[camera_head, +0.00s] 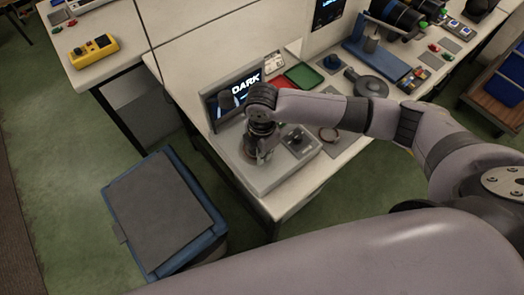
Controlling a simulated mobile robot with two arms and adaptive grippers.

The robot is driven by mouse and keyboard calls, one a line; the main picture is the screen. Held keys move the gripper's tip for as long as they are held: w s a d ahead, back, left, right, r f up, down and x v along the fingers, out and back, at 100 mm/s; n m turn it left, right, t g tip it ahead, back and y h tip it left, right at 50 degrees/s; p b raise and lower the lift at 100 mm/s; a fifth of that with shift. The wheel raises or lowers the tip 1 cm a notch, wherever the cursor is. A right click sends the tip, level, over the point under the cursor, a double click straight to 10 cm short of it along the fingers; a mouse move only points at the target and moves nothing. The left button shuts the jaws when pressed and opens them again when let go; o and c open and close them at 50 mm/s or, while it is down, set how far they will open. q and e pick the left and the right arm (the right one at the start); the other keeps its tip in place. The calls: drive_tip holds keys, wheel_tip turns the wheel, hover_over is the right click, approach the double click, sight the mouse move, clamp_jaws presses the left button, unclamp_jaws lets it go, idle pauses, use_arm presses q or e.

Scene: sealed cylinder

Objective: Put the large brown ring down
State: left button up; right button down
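A thin brown ring (321,138) lies on a small grey pad on the bench, just right of the grey machine (277,178). I cannot tell whether it is the large one. My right gripper (259,155) points down over the round spot on top of the machine. Its fingers are small and dark here, and whether they hold anything does not show. The gripper is apart from the ring, to its left. My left gripper is not in view.
A screen reading "DARK" (236,90) stands behind the gripper. A control box (298,141) sits beside it. Green (304,76) and red trays lie farther back. A blue bin with a grey lid (162,208) stands on the floor at front left.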

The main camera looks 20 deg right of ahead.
drive_tip(key=c, duration=1.8)
unclamp_jaws()
drive_tip(key=shift+f, duration=0.1)
wheel_tip(320, 180, up, 13)
drive_tip(key=b, duration=0.2)
drive_tip(key=shift+s+f, duration=0.1)
drive_tip(key=shift+f, duration=0.1)
